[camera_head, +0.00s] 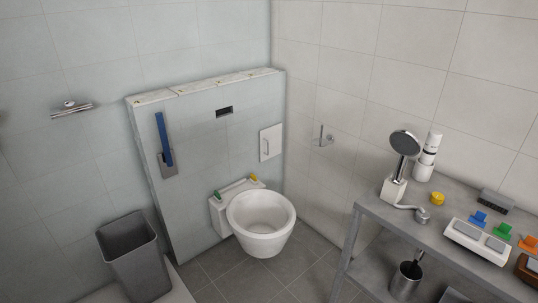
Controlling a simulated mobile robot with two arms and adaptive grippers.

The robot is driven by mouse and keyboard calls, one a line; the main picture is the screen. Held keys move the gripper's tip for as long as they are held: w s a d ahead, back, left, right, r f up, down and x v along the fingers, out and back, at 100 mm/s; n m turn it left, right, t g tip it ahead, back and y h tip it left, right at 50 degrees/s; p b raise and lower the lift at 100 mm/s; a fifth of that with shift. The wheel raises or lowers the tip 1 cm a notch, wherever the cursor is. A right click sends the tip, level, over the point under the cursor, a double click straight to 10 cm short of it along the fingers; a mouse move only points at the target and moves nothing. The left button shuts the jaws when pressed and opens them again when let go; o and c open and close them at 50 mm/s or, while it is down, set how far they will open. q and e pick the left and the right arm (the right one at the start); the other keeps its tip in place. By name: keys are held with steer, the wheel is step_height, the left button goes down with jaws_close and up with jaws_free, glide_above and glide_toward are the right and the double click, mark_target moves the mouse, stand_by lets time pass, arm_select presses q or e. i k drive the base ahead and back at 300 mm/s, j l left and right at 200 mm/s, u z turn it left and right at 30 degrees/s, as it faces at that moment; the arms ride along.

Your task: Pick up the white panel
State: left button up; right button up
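A white rectangular panel (271,142) with a slim vertical handle sits upright on the front of the tiled half-wall (200,140), above and to the right of the toilet (262,218). I cannot tell whether it is fixed to the wall or only resting against it. Neither of my grippers shows in the head view, so nothing is seen touching the panel.
A dark slot (224,111) and a blue bar (163,139) are on the half-wall. A grey bin (133,255) stands at left. At right, a grey table (408,222) bears a shower head (404,143), a white tray (462,243) and coloured items. Floor shows between toilet and table.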

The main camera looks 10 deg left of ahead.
mark_target(479, 248)
steer(key=u, duration=0.75)
steer(key=z, duration=1.8)
steer(key=u, duration=0.45)
